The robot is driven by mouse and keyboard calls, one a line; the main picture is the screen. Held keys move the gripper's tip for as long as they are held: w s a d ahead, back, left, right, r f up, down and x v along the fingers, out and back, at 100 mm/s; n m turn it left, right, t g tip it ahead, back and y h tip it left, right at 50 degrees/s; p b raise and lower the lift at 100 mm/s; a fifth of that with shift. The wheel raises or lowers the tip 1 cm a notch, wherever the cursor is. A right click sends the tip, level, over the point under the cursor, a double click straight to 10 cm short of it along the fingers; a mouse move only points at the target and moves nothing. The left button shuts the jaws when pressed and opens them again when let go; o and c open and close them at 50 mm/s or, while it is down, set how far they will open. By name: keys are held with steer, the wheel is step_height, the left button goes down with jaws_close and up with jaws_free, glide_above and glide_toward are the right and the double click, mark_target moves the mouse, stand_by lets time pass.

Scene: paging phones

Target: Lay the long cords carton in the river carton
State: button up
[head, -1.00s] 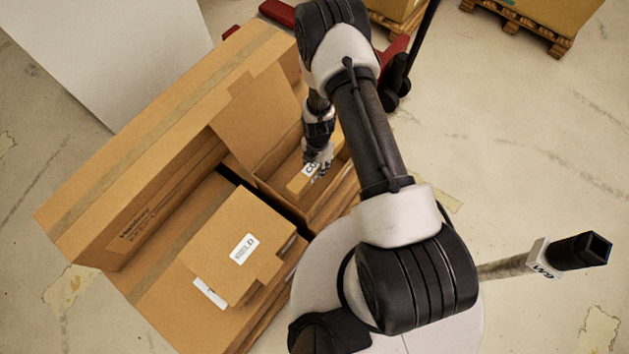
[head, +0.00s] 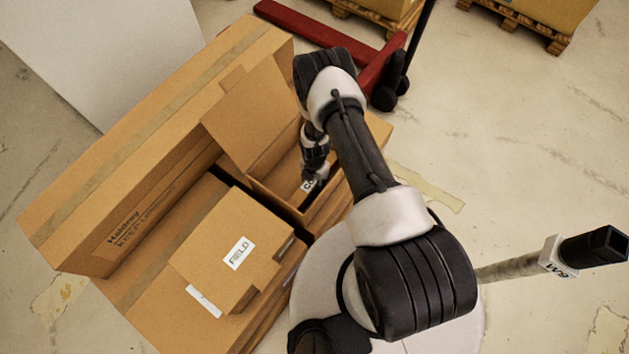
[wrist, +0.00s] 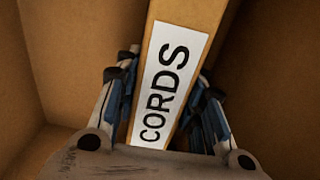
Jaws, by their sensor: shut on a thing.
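The cords carton (wrist: 188,14) is a long, narrow brown box with a white CORDS label in the wrist view. My gripper (head: 316,178) is shut on it, with a finger on each side. In the head view only a bit of its label (head: 308,185) shows beside my gripper. My gripper and the cords carton are down inside an open brown carton (head: 278,204) with a raised flap. Its walls (wrist: 70,50) surround them in the wrist view. No river name is readable on this open carton. Whether the cords carton touches its floor is hidden.
A carton labelled FIELD (head: 222,235) stands at the front left of the open carton, its lid down. A long, tall carton (head: 150,150) stands behind them. A red pallet jack (head: 330,35) is at the back. Bare floor (head: 520,150) lies to the right.

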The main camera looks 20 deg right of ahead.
steer(key=o, duration=1.3)
